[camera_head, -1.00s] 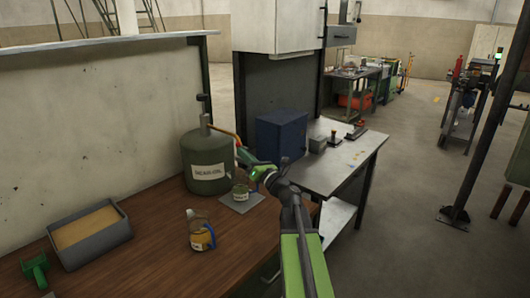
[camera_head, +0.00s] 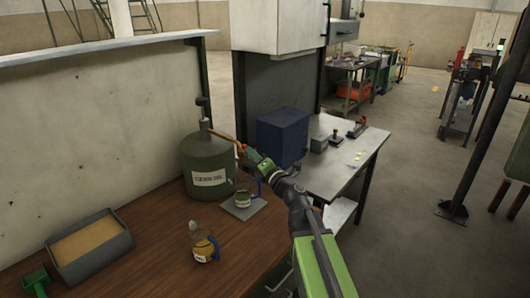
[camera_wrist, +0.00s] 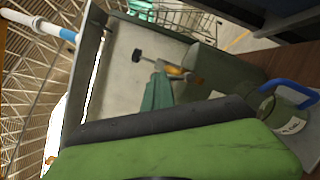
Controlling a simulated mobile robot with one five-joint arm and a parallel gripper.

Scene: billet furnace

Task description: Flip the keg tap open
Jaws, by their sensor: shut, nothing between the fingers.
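The dark green keg (camera_head: 208,165) with a white label stands on the wooden bench against the wall. An orange-brown spout (camera_head: 226,137) runs from its top down to the right. A stem with a black knob (camera_head: 202,101) rises above it, and the knob also shows in the wrist view (camera_wrist: 137,55). My gripper (camera_head: 242,150) is at the spout's outer end. In the wrist view its teal finger (camera_wrist: 157,92) overlaps the orange part (camera_wrist: 180,72); whether they touch is unclear. My gripper is shut and holds nothing.
A labelled mug with a blue handle (camera_head: 243,198) stands on a grey pad (camera_head: 255,208) below the spout. A jug of yellow liquid (camera_head: 204,245) stands nearer. A grey tray (camera_head: 118,245) and green scoop (camera_head: 38,281) are left. A blue box (camera_head: 283,135) sits on the metal table behind.

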